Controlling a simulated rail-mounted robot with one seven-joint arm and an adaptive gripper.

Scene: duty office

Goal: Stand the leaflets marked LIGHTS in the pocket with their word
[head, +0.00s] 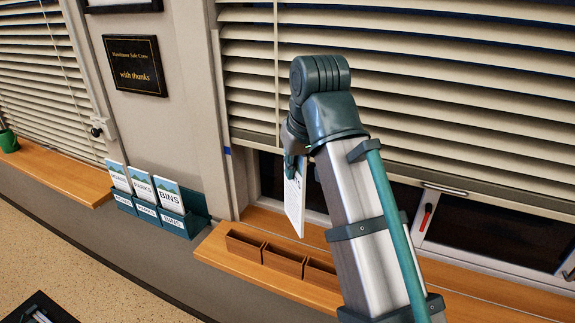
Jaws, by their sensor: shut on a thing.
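My gripper (293,160) is shut on a white leaflet (295,203) and holds it hanging, slightly tilted, in front of the window and above the wooden sill. The leaflet is seen nearly edge-on, and its word cannot be read for sure. A teal leaflet rack (202,212) is on the wall at left, apart from my gripper. Its pockets read ROADS, PARKS and BINS, and each has a matching leaflet standing in it. I see no pocket marked LIGHTS.
Brown open boxes (283,262) stand in a row on the right sill (222,256), below the held leaflet; my arm hides part of the row. Blinds hang behind my arm. A black plaque (135,66) is on the wall. A red-handled window catch (426,217) is at right.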

